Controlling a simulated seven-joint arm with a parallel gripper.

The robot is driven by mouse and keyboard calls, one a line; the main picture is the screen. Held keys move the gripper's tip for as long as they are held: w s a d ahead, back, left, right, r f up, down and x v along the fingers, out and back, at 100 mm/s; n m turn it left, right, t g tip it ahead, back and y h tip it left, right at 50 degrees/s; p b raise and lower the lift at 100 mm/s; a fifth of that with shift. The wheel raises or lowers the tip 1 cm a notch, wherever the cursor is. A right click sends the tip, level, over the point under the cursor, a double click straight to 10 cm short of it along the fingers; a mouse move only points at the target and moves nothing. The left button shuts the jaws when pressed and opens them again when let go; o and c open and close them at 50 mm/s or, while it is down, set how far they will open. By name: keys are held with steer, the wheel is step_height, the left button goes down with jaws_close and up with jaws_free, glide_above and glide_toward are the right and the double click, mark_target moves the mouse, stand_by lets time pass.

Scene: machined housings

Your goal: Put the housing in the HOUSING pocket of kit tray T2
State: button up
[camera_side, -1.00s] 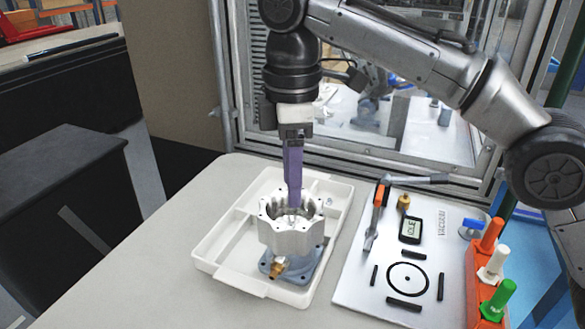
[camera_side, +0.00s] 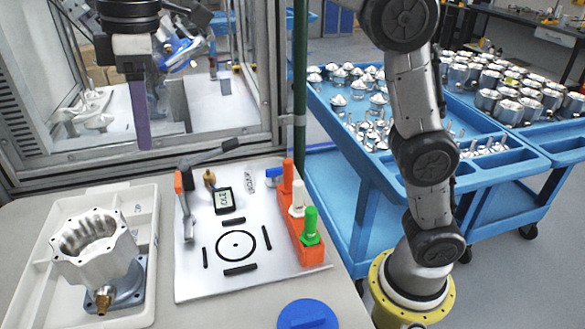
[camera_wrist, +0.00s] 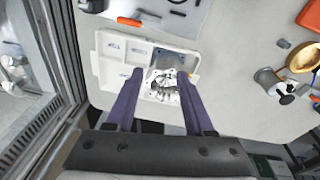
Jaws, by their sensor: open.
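The housing (camera_side: 95,240) is a silver, hollow, scalloped metal body with an open top. It stands upright on a blue-grey base part (camera_side: 130,288) with a brass fitting, inside the white kit tray (camera_side: 28,262). My gripper (camera_side: 143,146) has long purple fingers and hangs above and behind the tray, clear of the housing. In the wrist view, the two fingers (camera_wrist: 160,74) are apart with nothing gripped, and the housing (camera_wrist: 164,86) shows below, between and beyond their tips. The tray (camera_wrist: 112,70) has several compartments; I cannot read a T2 or HOUSING label.
Right of the tray lies a white board (camera_side: 190,285) with a gauge (camera_side: 222,201), tools and black strips. An orange block (camera_side: 310,254) with coloured knobs stands at its right edge. A blue disc (camera_side: 307,315) lies in front. A framed enclosure stands behind.

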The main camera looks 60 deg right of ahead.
steer(key=s+d+f+m+t, duration=0.35)
steer(key=s+d+m, duration=0.25)
steer(key=s+d, duration=0.75)
steer(key=s+d+f+m, duration=0.4)
steer(key=s+d+f, duration=0.3)
steer(key=s+f, duration=0.2)
steer(key=shift+s+f+m+t+h, duration=0.15)
steer(key=shift+f+m+t+h, duration=0.2)
steer(key=shift+f, duration=0.6)
